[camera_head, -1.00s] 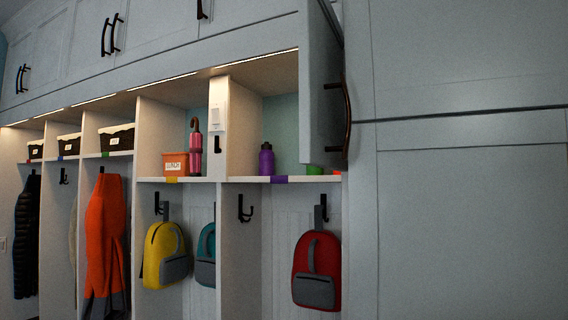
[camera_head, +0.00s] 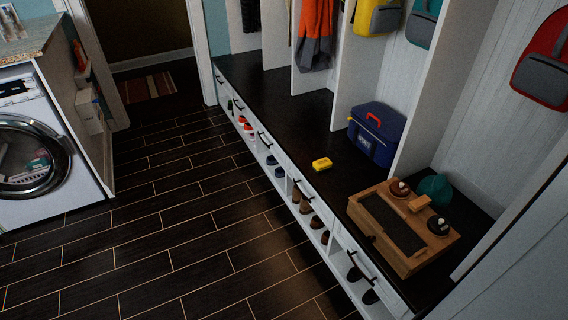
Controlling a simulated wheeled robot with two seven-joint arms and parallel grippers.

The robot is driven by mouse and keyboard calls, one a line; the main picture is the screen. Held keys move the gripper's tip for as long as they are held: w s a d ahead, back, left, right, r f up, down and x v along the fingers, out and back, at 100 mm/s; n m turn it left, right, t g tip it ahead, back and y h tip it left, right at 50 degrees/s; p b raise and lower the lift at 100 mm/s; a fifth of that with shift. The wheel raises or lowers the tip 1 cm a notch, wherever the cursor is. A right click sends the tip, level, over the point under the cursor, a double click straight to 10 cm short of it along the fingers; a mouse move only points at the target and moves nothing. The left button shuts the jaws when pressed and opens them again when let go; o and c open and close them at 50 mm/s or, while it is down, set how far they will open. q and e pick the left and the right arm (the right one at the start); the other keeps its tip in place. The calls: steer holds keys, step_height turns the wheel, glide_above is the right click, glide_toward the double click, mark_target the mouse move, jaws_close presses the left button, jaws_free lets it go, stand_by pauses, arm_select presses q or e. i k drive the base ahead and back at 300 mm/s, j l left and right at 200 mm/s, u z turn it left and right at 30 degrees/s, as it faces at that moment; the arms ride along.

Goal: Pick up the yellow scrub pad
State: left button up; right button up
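A small yellow scrub pad (camera_head: 321,164) lies on the dark bench top (camera_head: 285,112), near its front edge, left of a wooden shoe-care box. It shows as a small yellow block with dark marks on its side. Nothing touches it. Neither of my grippers is in the head view, so I cannot see whether they are open or shut.
A blue cooler bag (camera_head: 376,134) and a wooden box (camera_head: 404,229) with brushes stand on the bench. A teal cap (camera_head: 435,189) is behind the box. Shoes (camera_head: 317,222) fill cubbies below. The tiled floor (camera_head: 170,215) is clear; a washer (camera_head: 38,165) stands left.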

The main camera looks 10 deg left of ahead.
mark_target(324, 164)
steer(key=i+j+z, duration=0.2)
steer(key=i+j, duration=0.5)
steer(key=i, duration=0.05)
